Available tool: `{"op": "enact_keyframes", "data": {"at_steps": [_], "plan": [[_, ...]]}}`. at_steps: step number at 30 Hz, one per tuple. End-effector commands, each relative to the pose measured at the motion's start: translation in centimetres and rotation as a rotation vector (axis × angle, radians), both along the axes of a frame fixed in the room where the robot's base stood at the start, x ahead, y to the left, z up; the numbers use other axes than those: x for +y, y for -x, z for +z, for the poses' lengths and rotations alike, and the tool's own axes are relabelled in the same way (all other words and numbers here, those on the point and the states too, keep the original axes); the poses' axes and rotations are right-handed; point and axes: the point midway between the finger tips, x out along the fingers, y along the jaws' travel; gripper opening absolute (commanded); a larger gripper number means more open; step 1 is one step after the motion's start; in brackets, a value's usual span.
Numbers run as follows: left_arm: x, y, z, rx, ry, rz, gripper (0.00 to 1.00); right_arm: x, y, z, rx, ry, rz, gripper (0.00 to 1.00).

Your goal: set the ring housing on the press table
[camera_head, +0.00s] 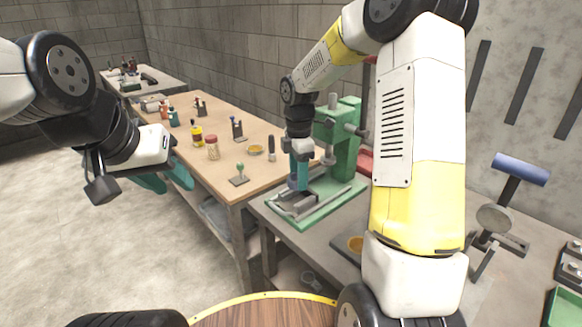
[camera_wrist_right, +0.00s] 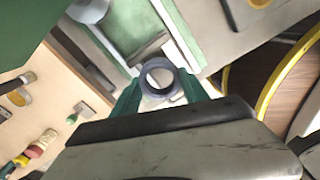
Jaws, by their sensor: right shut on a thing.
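The ring housing (camera_wrist_right: 160,92) is a short grey ring with an open round hole, seen in the right wrist view. My right gripper (camera_wrist_right: 160,85) is shut on it, one teal finger on each side. In the head view my right gripper (camera_head: 299,174) points down in front of the green press (camera_head: 345,147), over its base. The press table (camera_head: 300,205) is a grey fixture on the green base, below the gripper. I cannot tell whether the ring touches it. My left gripper (camera_head: 167,180) is open and empty, away over the floor at left.
A round wooden top with a yellow rim (camera_head: 262,312) is in front.

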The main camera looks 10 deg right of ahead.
Motion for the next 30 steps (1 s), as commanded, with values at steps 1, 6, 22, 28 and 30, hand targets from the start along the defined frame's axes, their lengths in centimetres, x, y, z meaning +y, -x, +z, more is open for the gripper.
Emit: {"op": "enact_keyframes", "data": {"at_steps": [1, 6, 22, 28, 30], "plan": [[0.0, 0.0, 0.0, 0.000, 0.000, 0.000, 0.36, 0.0, 0.0, 0.0, 0.000, 0.000, 0.000, 0.00], [0.0, 0.0, 0.0, 0.000, 0.000, 0.000, 0.36, 0.0, 0.0, -0.3, 0.000, 0.000, 0.000, 0.00], [0.0, 0.0, 0.0, 0.000, 0.000, 0.000, 0.36, 0.0, 0.0, -0.9, -0.001, 0.000, 0.000, 0.00], [0.0, 0.0, 0.0, 0.000, 0.000, 0.000, 0.36, 0.0, 0.0, -1.1, 0.000, 0.000, 0.000, 0.00], [0.0, 0.0, 0.0, 0.000, 0.000, 0.000, 0.36, 0.0, 0.0, -1.2, 0.000, 0.000, 0.000, 0.00]]}}
